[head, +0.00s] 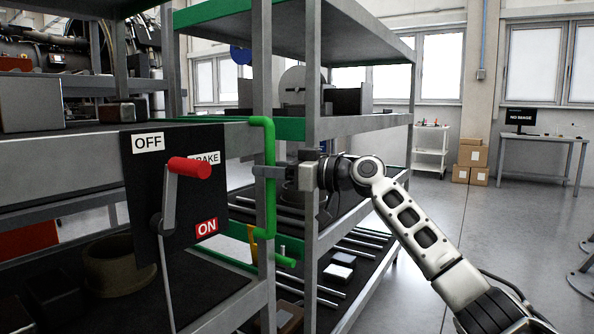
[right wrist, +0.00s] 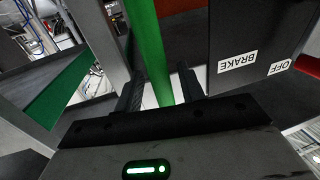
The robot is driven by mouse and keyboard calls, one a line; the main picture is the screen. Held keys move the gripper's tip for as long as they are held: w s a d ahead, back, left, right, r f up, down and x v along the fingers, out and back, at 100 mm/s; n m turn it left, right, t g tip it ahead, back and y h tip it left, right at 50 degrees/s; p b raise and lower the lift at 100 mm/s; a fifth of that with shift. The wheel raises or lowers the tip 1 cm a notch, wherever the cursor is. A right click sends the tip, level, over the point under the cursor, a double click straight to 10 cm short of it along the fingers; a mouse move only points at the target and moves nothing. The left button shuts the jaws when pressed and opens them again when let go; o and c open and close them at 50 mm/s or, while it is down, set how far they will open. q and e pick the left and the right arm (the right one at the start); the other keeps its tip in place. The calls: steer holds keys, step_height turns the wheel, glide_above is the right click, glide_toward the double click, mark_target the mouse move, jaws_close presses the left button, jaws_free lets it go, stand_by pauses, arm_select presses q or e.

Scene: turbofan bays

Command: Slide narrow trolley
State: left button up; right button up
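A green tubular handle (head: 269,215) stands upright at the near end of the grey-framed shelf trolley (head: 313,75). My right gripper (head: 264,172) reaches in from the right to the handle's upright part. In the right wrist view, the green handle (right wrist: 155,50) passes between the two fingers of my right gripper (right wrist: 160,92). Gaps show beside the bar, so the fingers are open around it. A black brake panel (head: 140,190) marked OFF, BRAKE and ON stands to the left. Its crank lever has a red grip (head: 189,167), raised nearer OFF. My left gripper is out of view.
Shelves hold grey boxes (head: 30,104), metal parts and rods. Open grey floor (head: 450,210) lies to the right. Farther back are cardboard boxes (head: 471,155), a white cart (head: 431,150) and a desk with a monitor (head: 520,116).

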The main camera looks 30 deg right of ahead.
arm_select(q)
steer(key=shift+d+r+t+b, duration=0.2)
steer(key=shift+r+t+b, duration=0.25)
steer(key=shift+b, duration=0.25)
arm_select(e)
steer(key=v, duration=1.5)
steer(key=shift+s+d, duration=0.2)
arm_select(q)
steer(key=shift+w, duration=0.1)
